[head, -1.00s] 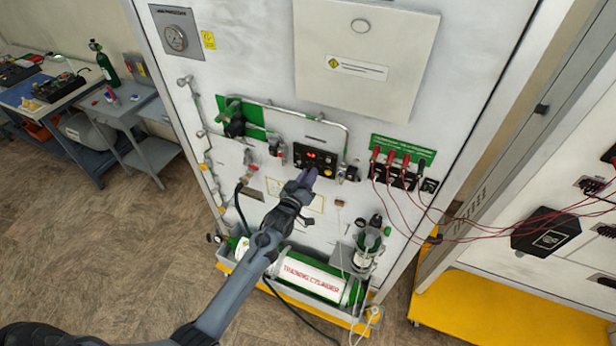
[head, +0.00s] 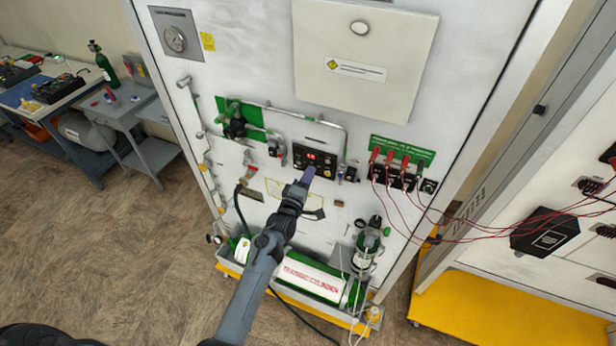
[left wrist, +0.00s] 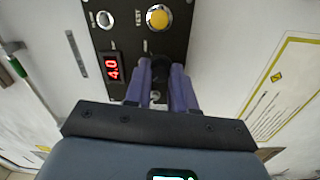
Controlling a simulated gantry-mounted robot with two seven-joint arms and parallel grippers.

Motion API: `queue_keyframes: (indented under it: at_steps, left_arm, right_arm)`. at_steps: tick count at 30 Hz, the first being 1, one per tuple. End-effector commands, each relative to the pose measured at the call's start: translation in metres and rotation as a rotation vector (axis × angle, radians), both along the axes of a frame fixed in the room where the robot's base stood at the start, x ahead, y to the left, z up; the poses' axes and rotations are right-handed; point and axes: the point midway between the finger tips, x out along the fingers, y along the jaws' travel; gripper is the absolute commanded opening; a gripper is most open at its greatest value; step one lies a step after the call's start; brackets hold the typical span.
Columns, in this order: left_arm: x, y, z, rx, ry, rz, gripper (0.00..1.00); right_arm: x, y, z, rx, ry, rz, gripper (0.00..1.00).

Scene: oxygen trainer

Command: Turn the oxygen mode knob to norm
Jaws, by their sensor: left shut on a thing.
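The small black oxygen panel (head: 300,152) is on the white trainer board, with a lit red display (head: 318,157). My left gripper (head: 308,175) is at the panel's lower edge. In the left wrist view its purple fingers (left wrist: 161,75) are shut on a dark round knob (left wrist: 162,66). The fingers cover most of the knob, so its pointer and setting are hidden. My right gripper is not in view.
Red leads hang from a jack block (head: 402,178) right of the panel. A training cylinder (head: 310,278) lies in a tray below. Pipes with valves (head: 235,127) are to the left. The board just below the panel is mostly flat.

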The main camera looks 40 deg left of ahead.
Motion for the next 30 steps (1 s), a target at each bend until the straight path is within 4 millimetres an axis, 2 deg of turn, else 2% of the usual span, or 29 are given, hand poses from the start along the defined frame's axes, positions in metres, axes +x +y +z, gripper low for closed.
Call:
queue_keyframes:
  at_steps: [9, 25, 26, 30]
  left_arm:
    - [0.0002, -0.0004, 0.0004, -0.122, -0.034, 0.000, 0.00]
    - [0.0001, 0.0000, 0.0003, -0.147, -0.040, 0.000, 0.00]
    - [0.0001, 0.0000, 0.0004, -0.147, -0.040, 0.000, 0.26]
    - [0.0001, 0.0000, 0.0003, -0.146, -0.040, 0.000, 0.47]
  right_arm:
    - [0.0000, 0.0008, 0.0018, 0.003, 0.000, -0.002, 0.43]
    - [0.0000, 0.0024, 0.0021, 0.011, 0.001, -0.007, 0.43]
    - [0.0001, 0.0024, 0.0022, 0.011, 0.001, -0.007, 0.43]
    - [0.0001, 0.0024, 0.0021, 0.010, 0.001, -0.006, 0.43]
